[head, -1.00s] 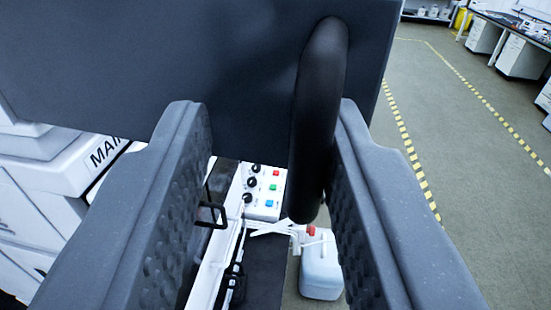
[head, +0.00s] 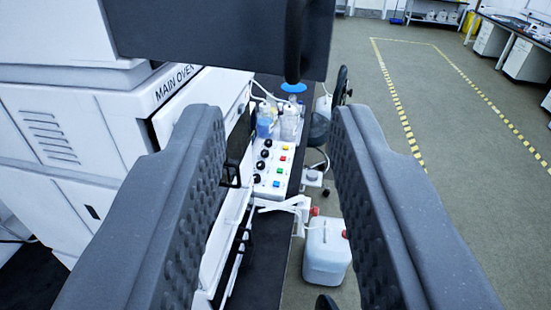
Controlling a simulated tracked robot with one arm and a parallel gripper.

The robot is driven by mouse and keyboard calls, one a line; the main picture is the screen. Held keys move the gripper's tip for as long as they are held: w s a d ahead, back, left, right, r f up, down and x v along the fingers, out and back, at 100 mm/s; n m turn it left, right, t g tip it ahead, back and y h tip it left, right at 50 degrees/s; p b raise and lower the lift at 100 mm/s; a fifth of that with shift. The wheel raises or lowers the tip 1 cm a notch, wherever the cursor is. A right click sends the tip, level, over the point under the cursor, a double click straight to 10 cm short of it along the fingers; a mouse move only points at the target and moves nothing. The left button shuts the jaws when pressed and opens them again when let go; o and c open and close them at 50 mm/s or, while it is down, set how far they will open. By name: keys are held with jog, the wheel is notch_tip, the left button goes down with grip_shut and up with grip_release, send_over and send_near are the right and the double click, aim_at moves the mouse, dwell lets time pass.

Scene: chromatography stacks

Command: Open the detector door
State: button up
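A dark flat panel (head: 215,30), which looks like the detector door, fills the top of the head view; its upper part is cut off. Its upright black bar handle (head: 297,38) is at its right side, with the top out of frame. My gripper (head: 277,120) is open and empty, its two grey textured fingers spread wide. The handle is above and beyond the fingertips, apart from both. I cannot tell how far the panel stands from its cabinet.
A white cabinet marked "MAIN OVEN" (head: 175,83) is at left. A button panel with knobs (head: 270,170), bottles (head: 265,120) and a white jerrycan (head: 327,250) show between the fingers. Open floor (head: 450,220) with yellow-black tape lies at right.

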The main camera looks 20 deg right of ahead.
jog(key=shift+v, duration=1.45)
